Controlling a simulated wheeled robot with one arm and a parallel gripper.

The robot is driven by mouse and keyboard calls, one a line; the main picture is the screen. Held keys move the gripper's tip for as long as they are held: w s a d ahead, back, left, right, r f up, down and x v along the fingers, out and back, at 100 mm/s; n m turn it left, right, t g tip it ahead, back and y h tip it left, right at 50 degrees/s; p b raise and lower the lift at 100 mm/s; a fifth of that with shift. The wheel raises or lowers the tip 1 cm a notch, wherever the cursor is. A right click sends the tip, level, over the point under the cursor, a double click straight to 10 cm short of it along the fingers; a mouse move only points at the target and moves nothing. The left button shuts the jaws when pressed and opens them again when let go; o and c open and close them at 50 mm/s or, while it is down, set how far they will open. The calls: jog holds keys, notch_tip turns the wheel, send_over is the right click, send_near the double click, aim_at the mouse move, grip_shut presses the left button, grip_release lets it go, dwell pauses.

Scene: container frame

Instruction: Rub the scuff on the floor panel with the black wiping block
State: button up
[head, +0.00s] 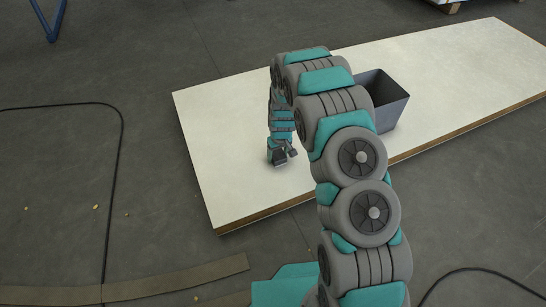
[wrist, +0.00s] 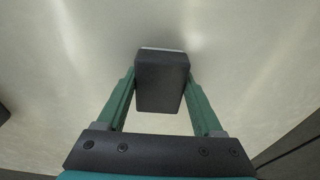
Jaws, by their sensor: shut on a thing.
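The floor panel (head: 222,130) is a large cream board with a brown edge, lying flat on the dark floor. Its pale surface fills most of the wrist view (wrist: 60,40). My gripper (head: 281,157) is low over the panel's left part in the head view. In the wrist view my gripper (wrist: 160,88) is shut on the black wiping block (wrist: 161,85), one green finger on each side. A thin pale strip shows along the block's far edge. I cannot tell whether the block touches the panel. I see no scuff in either view; my arm and the block hide part of the panel.
A grey open bin (head: 392,113) stands on the panel, right of my arm and partly hidden by it. A black cable (head: 121,140) and brown strips (head: 130,285) lie on the floor at left. The panel's left part and far right are clear.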

jog(key=shift+w+d, duration=0.4)
jog(key=shift+d, duration=0.8)
jog(key=shift+w+d, duration=0.35)
jog(key=shift+d, duration=0.9)
jog(key=shift+w+d, duration=0.4)
jog(key=shift+d, duration=0.8)
jog(key=shift+r+p, duration=0.55)
jog(key=shift+r, duration=2.5)
jog(key=shift+r+p, duration=0.3)
jog(key=shift+r, duration=1.15)
jog(key=shift+r, duration=0.1)
